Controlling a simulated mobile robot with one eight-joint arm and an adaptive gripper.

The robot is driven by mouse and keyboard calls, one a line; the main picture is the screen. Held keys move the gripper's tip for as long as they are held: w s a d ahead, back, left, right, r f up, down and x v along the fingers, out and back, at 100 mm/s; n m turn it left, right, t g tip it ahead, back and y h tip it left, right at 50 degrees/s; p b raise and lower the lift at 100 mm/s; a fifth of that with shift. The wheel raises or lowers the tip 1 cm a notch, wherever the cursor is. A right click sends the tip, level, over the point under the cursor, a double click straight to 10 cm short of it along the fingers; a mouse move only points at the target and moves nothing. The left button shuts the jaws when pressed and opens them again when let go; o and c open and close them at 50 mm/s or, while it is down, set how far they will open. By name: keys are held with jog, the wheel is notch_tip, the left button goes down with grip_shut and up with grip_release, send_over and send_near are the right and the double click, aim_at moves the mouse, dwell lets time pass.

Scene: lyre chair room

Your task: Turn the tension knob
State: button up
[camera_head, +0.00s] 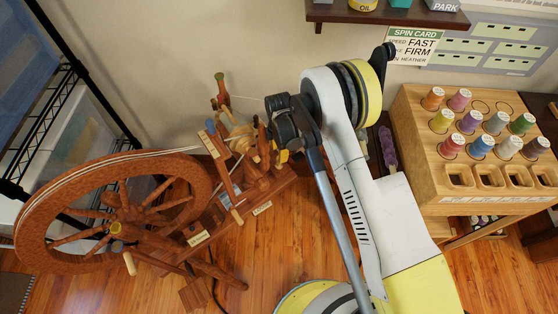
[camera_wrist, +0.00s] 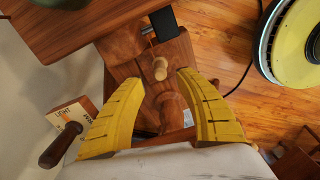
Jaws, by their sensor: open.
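A spinning wheel of reddish wood (camera_head: 113,205) stands at the left in the head view. My gripper (camera_head: 282,156) hangs over its right end, mostly hidden by my arm. In the wrist view my gripper (camera_wrist: 160,100) is open, its two yellow curved fingers wide apart with nothing held. A pale rounded wooden knob (camera_wrist: 160,68) stands on the wooden body between and just beyond the fingertips, apart from both. A dark handle (camera_wrist: 60,145) sits by a small lettered plate (camera_wrist: 66,117) left of the left finger. I cannot read which is the tension knob.
A wooden rack of coloured thread spools (camera_head: 480,140) stands at the right. A spin card (camera_head: 414,46) on the wall reads fast and firm. A wire shelf (camera_head: 60,95) is at the left. Wooden floor (camera_head: 285,240) is clear right of the wheel.

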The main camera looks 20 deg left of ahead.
notch_tip(320, 180, down, 4)
jog(key=shift+f+b, duration=0.25)
jog(key=shift+b, duration=0.4)
grip_shut()
jog(key=n, duration=0.4)
jog(key=shift+n, duration=0.3)
jog(key=n, duration=0.4)
